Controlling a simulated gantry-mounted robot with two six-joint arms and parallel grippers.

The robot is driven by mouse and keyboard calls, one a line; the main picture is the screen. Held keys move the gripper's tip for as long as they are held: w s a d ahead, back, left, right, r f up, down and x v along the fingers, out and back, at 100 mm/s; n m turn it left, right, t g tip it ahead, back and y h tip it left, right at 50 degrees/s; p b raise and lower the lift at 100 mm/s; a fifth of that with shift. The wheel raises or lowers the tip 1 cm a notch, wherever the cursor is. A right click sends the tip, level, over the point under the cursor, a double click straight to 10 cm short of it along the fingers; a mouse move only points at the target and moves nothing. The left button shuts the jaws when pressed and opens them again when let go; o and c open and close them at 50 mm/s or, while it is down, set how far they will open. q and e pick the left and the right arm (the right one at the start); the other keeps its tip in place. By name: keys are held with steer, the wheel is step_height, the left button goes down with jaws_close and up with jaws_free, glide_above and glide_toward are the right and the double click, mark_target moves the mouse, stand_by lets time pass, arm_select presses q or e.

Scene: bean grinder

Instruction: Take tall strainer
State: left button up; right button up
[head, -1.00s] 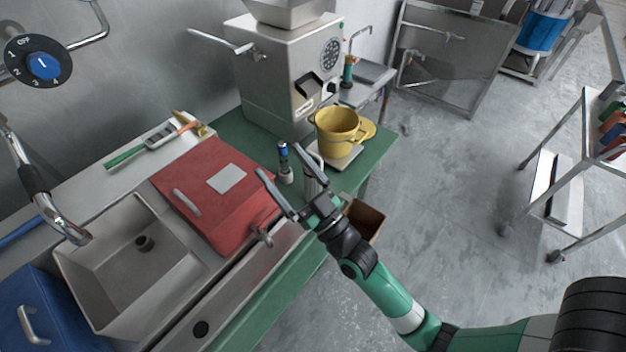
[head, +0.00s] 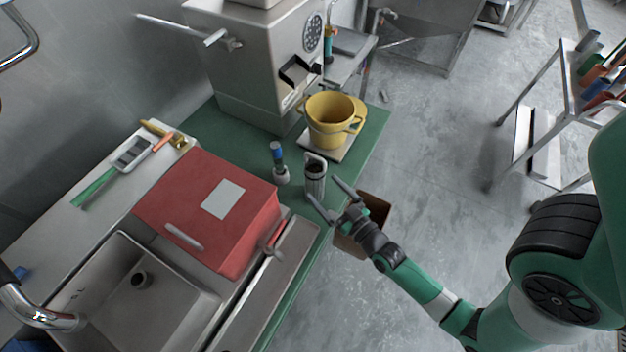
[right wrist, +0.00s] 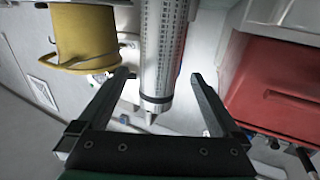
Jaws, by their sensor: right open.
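The tall strainer (head: 315,182) is a narrow metallic cylinder with a perforated wall and a dark open top. It stands upright near the front edge of the green table. My right gripper (head: 323,190) is open and empty, just to the lower right of the strainer. In the right wrist view the strainer (right wrist: 160,50) hangs between the spread fingers of the gripper (right wrist: 158,76), with a finger to each side. I see no clear contact. My left gripper is not in view.
A yellow pot (head: 330,122) stands on a pale square plate behind the strainer. A small blue-topped bottle (head: 278,160) is just left of it. A red box (head: 200,205) sits further left. A grinder (head: 255,70) is at the back. A brown box (head: 372,212) is beyond the table edge.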

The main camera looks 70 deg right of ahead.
mark_target(315, 167)
steer(key=x, duration=0.8)
steer(key=shift+w+d+b, duration=0.15)
steer(key=shift+d+b, duration=0.05)
steer(key=shift+b, duration=0.2)
steer(key=shift+r, duration=0.1)
jaws_close()
